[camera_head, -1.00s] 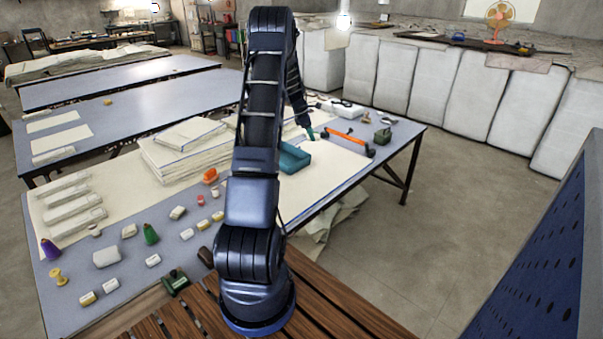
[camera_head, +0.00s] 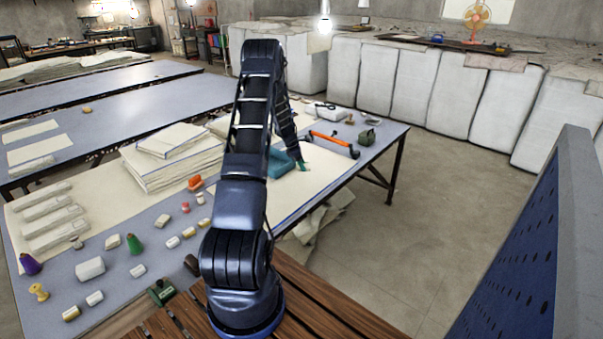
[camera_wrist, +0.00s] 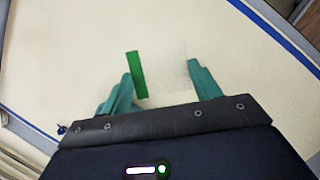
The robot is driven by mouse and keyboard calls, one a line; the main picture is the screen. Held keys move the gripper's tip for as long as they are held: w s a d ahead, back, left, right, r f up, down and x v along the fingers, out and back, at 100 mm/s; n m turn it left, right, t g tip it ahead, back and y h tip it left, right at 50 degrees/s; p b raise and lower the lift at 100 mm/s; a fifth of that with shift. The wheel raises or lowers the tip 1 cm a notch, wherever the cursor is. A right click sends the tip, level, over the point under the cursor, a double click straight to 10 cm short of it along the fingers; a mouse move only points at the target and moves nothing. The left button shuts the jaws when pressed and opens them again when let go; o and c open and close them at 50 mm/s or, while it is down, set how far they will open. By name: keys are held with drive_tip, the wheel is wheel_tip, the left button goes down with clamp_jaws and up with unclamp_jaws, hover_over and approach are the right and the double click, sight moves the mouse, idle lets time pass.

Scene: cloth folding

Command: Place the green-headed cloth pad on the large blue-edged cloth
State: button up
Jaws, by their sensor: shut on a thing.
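The green-headed cloth pad shows in the wrist view as a green strip (camera_wrist: 136,74) with a pale body that blends into the cream cloth beneath. It lies between the teal fingers of my gripper (camera_wrist: 160,88), which is shut on it. The large blue-edged cloth (camera_wrist: 80,30) fills most of the wrist view, with blue lines at the right and lower left. The pad cannot be made out there. Whether it touches the cloth is unclear.
An orange-handled tool (camera_head: 333,144) and a dark green box (camera_head: 367,137) sit toward the table's far right. Stacked cloths (camera_head: 170,160) stand left of my arm. Several small bottles, spools and blocks cover the front left. The cloth's right part is clear.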

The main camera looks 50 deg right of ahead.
sight(302, 177)
drive_tip(key=shift+f, duration=2.6)
drive_tip(key=shift+f, duration=0.1)
drive_tip(key=o, duration=0.9)
drive_tip(key=shift+o, duration=0.2)
